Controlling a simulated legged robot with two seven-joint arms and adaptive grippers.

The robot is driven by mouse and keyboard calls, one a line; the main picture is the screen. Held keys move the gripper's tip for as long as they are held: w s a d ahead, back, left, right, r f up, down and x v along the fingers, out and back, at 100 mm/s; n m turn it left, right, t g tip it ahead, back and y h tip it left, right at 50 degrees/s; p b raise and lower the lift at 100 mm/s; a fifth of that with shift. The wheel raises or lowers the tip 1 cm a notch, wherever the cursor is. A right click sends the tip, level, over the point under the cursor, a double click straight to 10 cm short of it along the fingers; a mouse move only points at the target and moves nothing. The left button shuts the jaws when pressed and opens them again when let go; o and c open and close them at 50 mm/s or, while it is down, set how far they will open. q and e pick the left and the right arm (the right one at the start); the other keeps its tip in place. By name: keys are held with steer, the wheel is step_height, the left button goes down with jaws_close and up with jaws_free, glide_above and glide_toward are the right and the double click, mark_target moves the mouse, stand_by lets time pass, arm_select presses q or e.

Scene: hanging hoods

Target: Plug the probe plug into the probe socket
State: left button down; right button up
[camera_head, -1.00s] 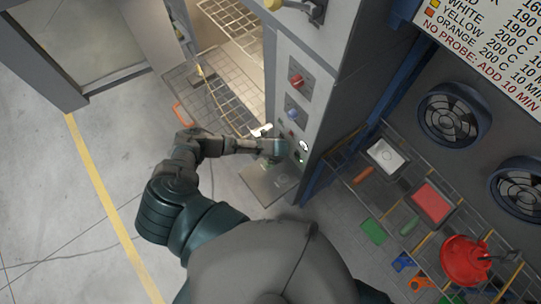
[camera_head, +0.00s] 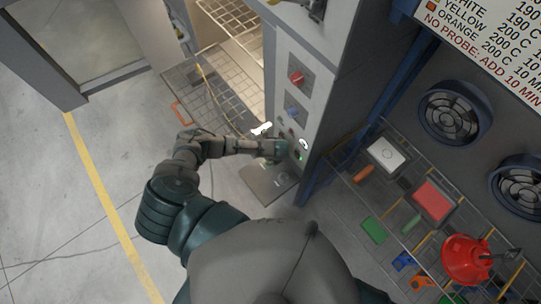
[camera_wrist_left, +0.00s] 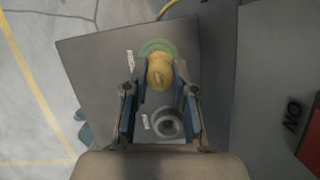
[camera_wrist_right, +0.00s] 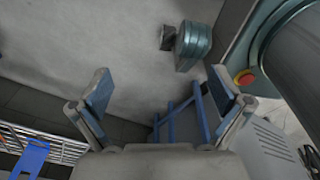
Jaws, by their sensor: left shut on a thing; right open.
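The yellow probe plug (camera_wrist_left: 160,72) is between the fingers of my left gripper (camera_wrist_left: 160,100), which is shut on it. A green ring (camera_wrist_left: 158,47) shows just beyond the plug on a grey plate; I cannot tell whether they touch. A grey round socket (camera_wrist_left: 167,124) lies nearer the wrist, with a dark hole and a small white label; I cannot tell which is the probe socket. In the head view my left gripper (camera_head: 276,150) is at the lower part of the control panel and hides the plug. My right gripper (camera_wrist_right: 158,105) is open and empty.
The control panel (camera_head: 303,62) carries a red knob (camera_head: 297,77) and a blue knob (camera_head: 292,111). A wire rack (camera_head: 215,95) is left of it. A wire shelf (camera_head: 345,160) with coloured items stands right. A yellow cable (camera_wrist_left: 165,8) runs beyond the plug.

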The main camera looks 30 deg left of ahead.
arm_select(q)
steer(key=shift+f, duration=0.5)
steer(key=shift+s+f+b, duration=0.3)
steer(key=shift+b, duration=0.05)
steer(key=c, duration=0.9)
jaws_free()
steer(key=shift+f, duration=0.1)
steer(key=shift+o, duration=0.2)
steer(key=shift+w+a, duration=0.15)
steer(key=shift+w+r, duration=0.15)
steer(key=shift+r, duration=0.1)
steer(key=d+v, duration=0.1)
steer(key=v, duration=1)
steer(key=shift+s+r, duration=0.2)
steer(key=shift+s, duration=0.1)
